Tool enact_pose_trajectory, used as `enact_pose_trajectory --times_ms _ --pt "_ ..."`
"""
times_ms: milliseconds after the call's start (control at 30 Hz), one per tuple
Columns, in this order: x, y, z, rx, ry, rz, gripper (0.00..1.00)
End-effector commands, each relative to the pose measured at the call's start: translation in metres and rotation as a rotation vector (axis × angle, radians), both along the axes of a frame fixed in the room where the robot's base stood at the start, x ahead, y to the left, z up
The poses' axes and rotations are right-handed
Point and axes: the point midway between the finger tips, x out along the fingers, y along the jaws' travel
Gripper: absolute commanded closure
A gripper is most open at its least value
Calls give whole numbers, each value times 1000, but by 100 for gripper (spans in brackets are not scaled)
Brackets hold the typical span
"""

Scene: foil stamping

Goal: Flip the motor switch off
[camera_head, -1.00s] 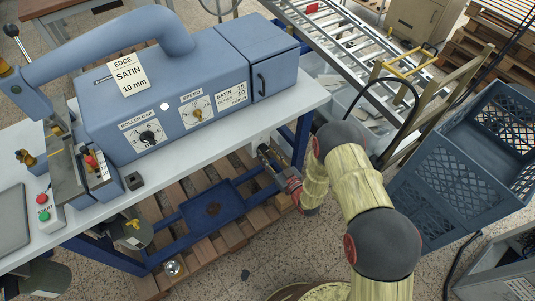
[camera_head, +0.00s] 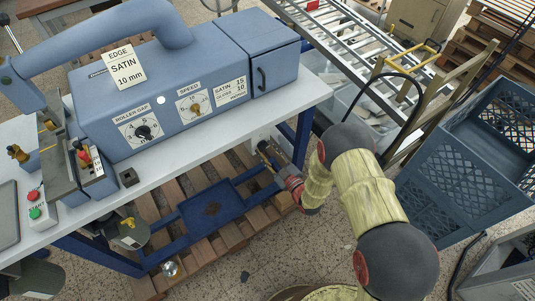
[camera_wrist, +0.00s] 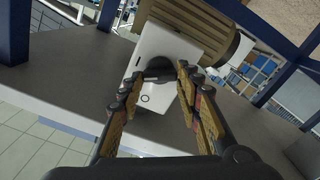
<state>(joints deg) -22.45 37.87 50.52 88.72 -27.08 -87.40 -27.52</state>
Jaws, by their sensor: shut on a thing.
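The motor switch (camera_wrist: 157,72) is a dark knob with a pale bar, set in the face of a light grey box (camera_wrist: 162,43) in the wrist view. A small circle mark shows on that face below it. My gripper (camera_wrist: 161,77) has one finger on each side of the knob and is shut on it. The fingers hide its sides. A ribbed tan motor body (camera_wrist: 197,22) adjoins the box. In the head view my gripper (camera_head: 266,152) reaches in under the table's right end, and the knob itself is hidden there.
The white table (camera_head: 180,152) carries the blue machine (camera_head: 165,90), with a blue leg (camera_head: 302,135) close to my gripper. A wooden pallet (camera_head: 225,235) lies below. Blue crates (camera_head: 445,185) stand to the right of my arm, with some open floor (camera_head: 325,245) between.

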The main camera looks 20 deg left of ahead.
Motion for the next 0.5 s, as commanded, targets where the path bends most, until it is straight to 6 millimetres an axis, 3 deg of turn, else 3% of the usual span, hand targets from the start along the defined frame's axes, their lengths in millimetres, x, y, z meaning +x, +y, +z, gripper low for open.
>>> enact_pose_trajectory --times_ms 500 --pt "-1 1 -3 -318 -374 1 91"
